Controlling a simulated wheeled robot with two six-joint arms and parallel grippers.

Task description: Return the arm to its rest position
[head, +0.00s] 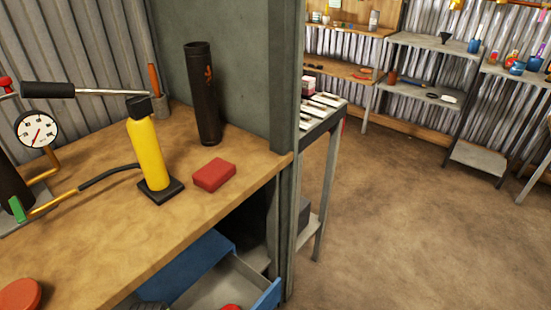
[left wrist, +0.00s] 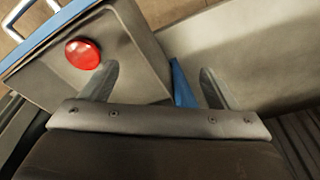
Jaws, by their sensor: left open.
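My left gripper (left wrist: 160,75) is open in the left wrist view, its two fingers apart with nothing held between them. It is over or beside an open drawer, a grey tray with a blue front (left wrist: 35,45). A round red object (left wrist: 82,54) lies in the drawer, left of the fingers and apart from them. In the head view the open blue drawer (head: 268,297) is below the workbench, with a bit of red at the bottom edge. The left gripper cannot be made out clearly in the head view. My right gripper is not in view.
The wooden workbench (head: 100,225) holds a yellow pump (head: 148,150), a red block (head: 214,175), a black cylinder (head: 202,95) and a pressure gauge (head: 37,129). A green post (head: 285,120) stands at the bench's right end. Open floor (head: 420,220) lies to the right.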

